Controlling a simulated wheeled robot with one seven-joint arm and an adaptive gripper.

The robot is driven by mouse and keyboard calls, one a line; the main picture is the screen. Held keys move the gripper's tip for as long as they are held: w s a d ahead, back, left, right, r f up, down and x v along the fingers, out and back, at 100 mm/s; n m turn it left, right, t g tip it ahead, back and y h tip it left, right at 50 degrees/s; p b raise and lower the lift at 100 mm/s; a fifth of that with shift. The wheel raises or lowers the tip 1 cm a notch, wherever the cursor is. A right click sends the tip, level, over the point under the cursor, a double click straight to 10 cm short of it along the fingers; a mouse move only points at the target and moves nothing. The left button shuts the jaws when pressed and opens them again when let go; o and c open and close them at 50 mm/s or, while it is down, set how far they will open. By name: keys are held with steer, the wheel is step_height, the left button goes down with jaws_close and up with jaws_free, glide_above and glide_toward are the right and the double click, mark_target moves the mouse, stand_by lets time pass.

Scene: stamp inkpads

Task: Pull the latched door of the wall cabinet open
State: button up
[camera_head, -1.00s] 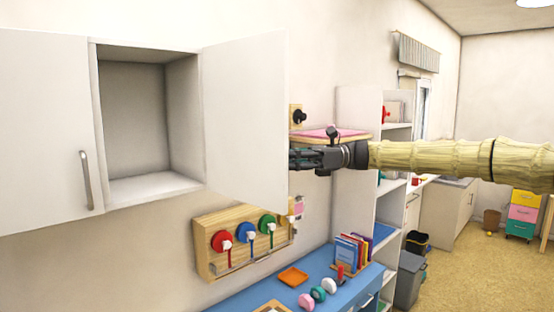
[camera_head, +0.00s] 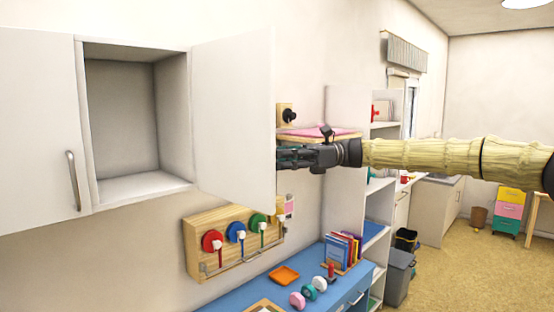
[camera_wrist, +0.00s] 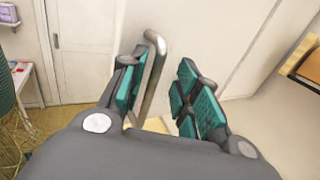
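The wall cabinet (camera_head: 132,186) shows at upper left in the head view. Its right door (camera_head: 232,115) stands swung wide open, baring an empty inside. My gripper (camera_head: 282,157) is at the outer edge of this door, partly hidden behind it. In the wrist view a metal bar handle (camera_wrist: 155,72) on the pale door panel stands between my two teal-padded fingers (camera_wrist: 160,88). The handle lies close to the left finger. A gap separates it from the right finger, so my gripper looks open around it. In the head view this handle is hidden.
The cabinet's left door (camera_head: 38,125) is shut, with its own handle (camera_head: 73,180). Below are a wooden rack (camera_head: 193,255) with coloured discs and a blue desk (camera_head: 232,298) with small items. A white shelf unit (camera_head: 345,125) stands behind my gripper. Open floor lies at right.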

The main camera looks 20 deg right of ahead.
steer(key=d, duration=1.1)
steer(key=shift+s, duration=0.1)
